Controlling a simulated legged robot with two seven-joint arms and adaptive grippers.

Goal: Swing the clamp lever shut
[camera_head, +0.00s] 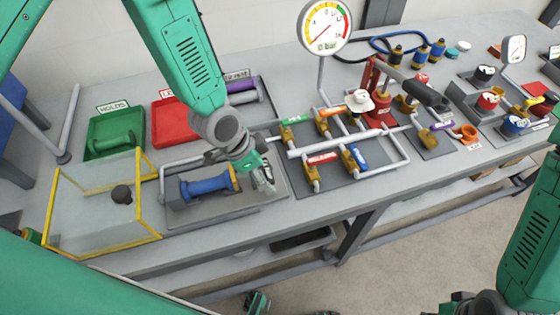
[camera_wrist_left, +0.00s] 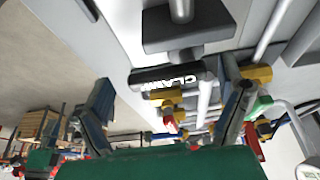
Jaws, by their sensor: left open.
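My left gripper (camera_head: 264,180) is over the bench, just right of a grey fixture that holds a blue cylinder (camera_head: 207,186) with a yellow end. In the left wrist view its two fingers (camera_wrist_left: 166,74) are spread apart. A black bar-shaped handle (camera_wrist_left: 160,77) with white lettering, partly readable as "CLAM", lies across the gap between them. This looks like the clamp lever; I cannot tell whether a finger touches it. In the head view the lever is mostly hidden by my left gripper. My right arm (camera_head: 530,235) is at the lower right, its gripper dark and cut off.
A clear, yellow-edged cover (camera_head: 90,212) stands left of the fixture. Green (camera_head: 115,133) and red (camera_head: 172,118) trays sit behind. Pipes with coloured valve handles (camera_head: 322,157) and a pressure gauge (camera_head: 325,27) stand close on the right. The bench's front edge is near.

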